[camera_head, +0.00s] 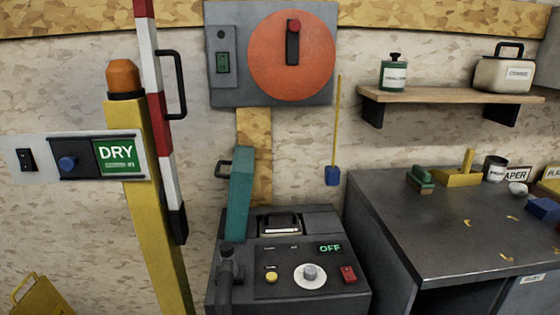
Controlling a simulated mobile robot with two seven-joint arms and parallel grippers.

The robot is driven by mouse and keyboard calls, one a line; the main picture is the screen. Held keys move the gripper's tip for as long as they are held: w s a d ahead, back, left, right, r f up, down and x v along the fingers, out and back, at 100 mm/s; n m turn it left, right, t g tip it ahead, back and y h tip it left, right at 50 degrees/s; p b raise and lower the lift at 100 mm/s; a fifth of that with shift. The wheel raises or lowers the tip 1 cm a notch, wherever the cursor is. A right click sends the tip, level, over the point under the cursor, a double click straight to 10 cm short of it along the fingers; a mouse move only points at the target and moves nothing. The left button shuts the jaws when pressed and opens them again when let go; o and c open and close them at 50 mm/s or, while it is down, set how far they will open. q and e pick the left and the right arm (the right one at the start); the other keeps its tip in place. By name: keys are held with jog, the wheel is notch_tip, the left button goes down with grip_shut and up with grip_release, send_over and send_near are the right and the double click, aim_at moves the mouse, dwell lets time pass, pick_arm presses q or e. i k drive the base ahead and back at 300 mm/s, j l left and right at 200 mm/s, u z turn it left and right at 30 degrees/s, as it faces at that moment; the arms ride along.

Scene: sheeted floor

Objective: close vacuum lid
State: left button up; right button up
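The vacuum (345,220) is a dark grey box-shaped machine at the bottom middle of the head view. Its lid looks to be the teal panel (240,195), which stands raised, nearly upright, at the left of the opening. A dark handle (221,168) sticks out from the lid's left side. Inside the open top, a light-coloured part with a dark handle (281,222) shows. The front panel has a green "OFF" display (329,248), a round knob (310,273), a yellow button (271,277) and a red switch (348,273). Neither of my grippers is in view.
A dark hose (227,277) rises at the vacuum's front left. A yellow post (145,200) with a red-and-white barrier arm (163,120) stands to the left. A grey workbench (450,230) with several items stands to the right. An orange disc (270,65) hangs above.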

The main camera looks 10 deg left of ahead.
aim_at(232, 191)
jog(key=j, duration=0.75)
jog(key=j+z, duration=0.1)
jog(key=j, duration=0.65)
jog(key=l, duration=0.15)
